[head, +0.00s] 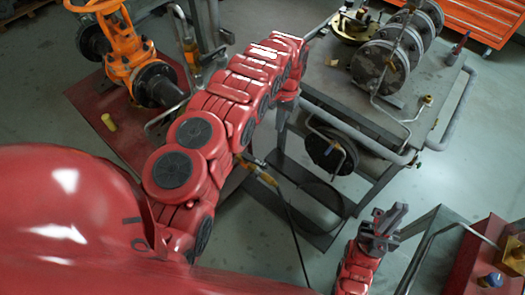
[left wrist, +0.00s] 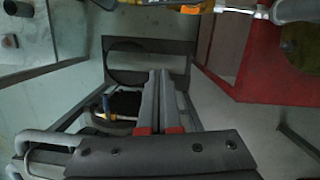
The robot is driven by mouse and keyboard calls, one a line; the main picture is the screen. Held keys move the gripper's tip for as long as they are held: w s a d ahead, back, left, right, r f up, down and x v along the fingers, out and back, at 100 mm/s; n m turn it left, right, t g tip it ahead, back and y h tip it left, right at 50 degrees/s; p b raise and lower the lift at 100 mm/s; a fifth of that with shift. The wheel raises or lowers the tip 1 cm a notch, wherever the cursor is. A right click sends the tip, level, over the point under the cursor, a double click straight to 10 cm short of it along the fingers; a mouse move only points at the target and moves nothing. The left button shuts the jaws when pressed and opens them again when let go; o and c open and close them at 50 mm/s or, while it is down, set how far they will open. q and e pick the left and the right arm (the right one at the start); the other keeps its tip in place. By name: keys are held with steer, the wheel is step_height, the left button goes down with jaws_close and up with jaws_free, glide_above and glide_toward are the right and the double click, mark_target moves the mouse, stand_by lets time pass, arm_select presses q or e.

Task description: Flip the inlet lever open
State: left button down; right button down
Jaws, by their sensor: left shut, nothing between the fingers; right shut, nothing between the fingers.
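I cannot tell for sure which part is the inlet lever. In the head view a bent silver handle (head: 179,22) stands above a brass fitting (head: 190,50), right of the orange gate valve (head: 112,40). Another brass fitting (head: 260,172) with a black hose lies beside my left arm. In the left wrist view a silver and brass pipe fitting (left wrist: 280,10) crosses the top edge. My left gripper (left wrist: 160,78) is shut and empty, apart from that fitting; in the head view it is mostly hidden beneath the wrist. My right gripper (head: 384,225) is shut and empty at the lower right.
A grey cart (head: 425,105) with tubular handles and round flanges stands right of my left arm. A red base plate (head: 90,100) lies under the gate valve, with a yellow piece (head: 108,122) on it. A red-topped stand (head: 470,265) is at the lower right. Open floor lies between.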

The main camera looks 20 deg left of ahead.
mark_target(255, 161)
arm_select(q)
steer(key=s+a+f+p, duration=0.1)
steer(key=s+f+p, duration=0.6)
steer(key=f+p, duration=0.1)
steer(key=shift+s+a+f+g, duration=0.15)
steer(key=shift+s+a+g, duration=0.2)
steer(key=shift+s+g, duration=0.05)
stand_by(0.3)
stand_by(0.3)
